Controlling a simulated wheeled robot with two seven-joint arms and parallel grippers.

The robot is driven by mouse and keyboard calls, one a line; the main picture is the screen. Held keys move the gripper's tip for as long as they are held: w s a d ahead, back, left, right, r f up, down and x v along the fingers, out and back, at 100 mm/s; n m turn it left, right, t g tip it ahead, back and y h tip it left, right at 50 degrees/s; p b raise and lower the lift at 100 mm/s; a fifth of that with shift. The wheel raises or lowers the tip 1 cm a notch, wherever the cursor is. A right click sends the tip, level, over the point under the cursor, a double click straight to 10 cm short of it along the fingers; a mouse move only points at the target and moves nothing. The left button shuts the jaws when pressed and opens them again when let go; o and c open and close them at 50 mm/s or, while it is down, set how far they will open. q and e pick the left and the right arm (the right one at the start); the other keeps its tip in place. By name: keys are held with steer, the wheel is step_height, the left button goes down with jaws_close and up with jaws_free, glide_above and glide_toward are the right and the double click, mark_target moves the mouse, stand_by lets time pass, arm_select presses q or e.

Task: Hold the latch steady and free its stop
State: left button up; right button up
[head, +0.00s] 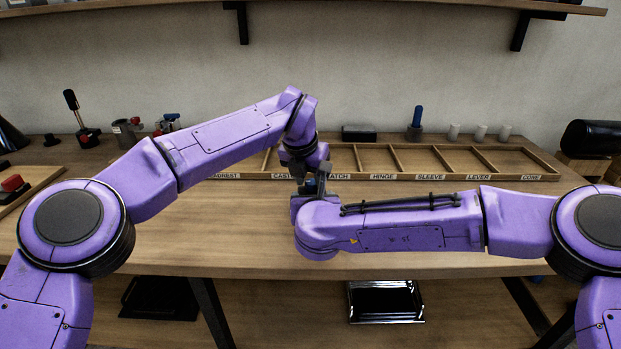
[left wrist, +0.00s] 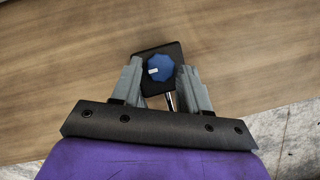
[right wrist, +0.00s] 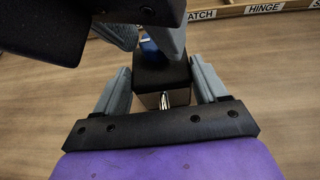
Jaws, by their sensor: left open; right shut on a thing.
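The latch is a dark block (left wrist: 148,92) with a blue faceted knob on it, its stop (left wrist: 160,68). In the right wrist view my right gripper (right wrist: 160,82) is shut on the latch block (right wrist: 163,74), one finger on each side. A shiny metal pin shows on its near face. My left gripper (left wrist: 161,72) is open, its fingers on either side of the blue knob. In the head view the left gripper (head: 316,180) points down above my right wrist. The right fingers and most of the latch are hidden there.
A wooden compartment tray (head: 440,160) with labels such as HINGE, SLEEVE and LEVER lies behind the grippers. Clamps, a blue-handled tool (head: 417,120) and small white cylinders (head: 480,131) stand at the back. The front of the table (head: 210,225) is clear.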

arm_select(q)
steer(key=shift+w+f, duration=0.1)
steer(key=shift+f, duration=0.15)
steer(key=c, duration=0.8)
steer(key=shift+d+n, duration=0.1)
steer(key=shift+n, duration=0.2)
steer(key=n, duration=0.1)
steer(key=n+y, duration=0.1)
steer(key=n, duration=0.1)
steer(key=n+y, duration=0.1)
steer(key=shift+d+n, duration=0.25)
steer(key=shift+n, duration=0.05)
steer(key=n+y, duration=0.1)
steer(key=n, duration=0.4)
steer(key=shift+d+y, duration=0.2)
steer(key=shift+y, duration=0.2)
